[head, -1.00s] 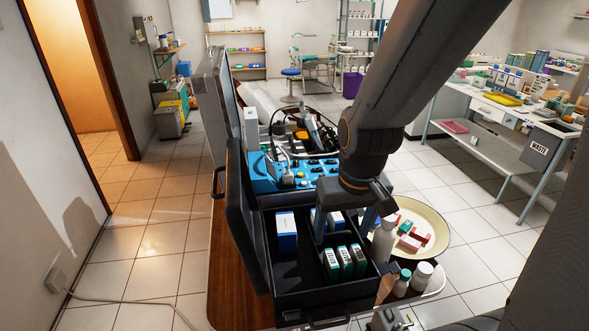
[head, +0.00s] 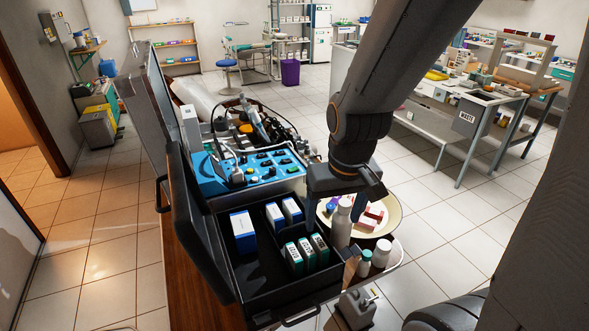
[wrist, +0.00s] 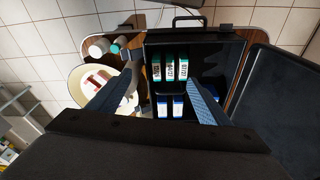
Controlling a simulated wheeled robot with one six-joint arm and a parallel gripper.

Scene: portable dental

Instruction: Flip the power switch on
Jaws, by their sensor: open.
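A blue control panel (head: 256,172) with knobs, buttons and plugged cords sits in an open dark case in the head view. I cannot tell which of its small controls is the power switch. My gripper (head: 338,212) is to the right of and nearer than the panel, above the right side of the black box (head: 262,282). In the wrist view my gripper (wrist: 148,95) has its two blue fingers spread wide with nothing between them. The panel is not visible in the wrist view.
The black box holds several small blue-white and green-white cartons (head: 242,231). White bottles (head: 341,224) and a cream basin (head: 390,218) stand just right of it. The case's raised lid (head: 160,105) stands at the left.

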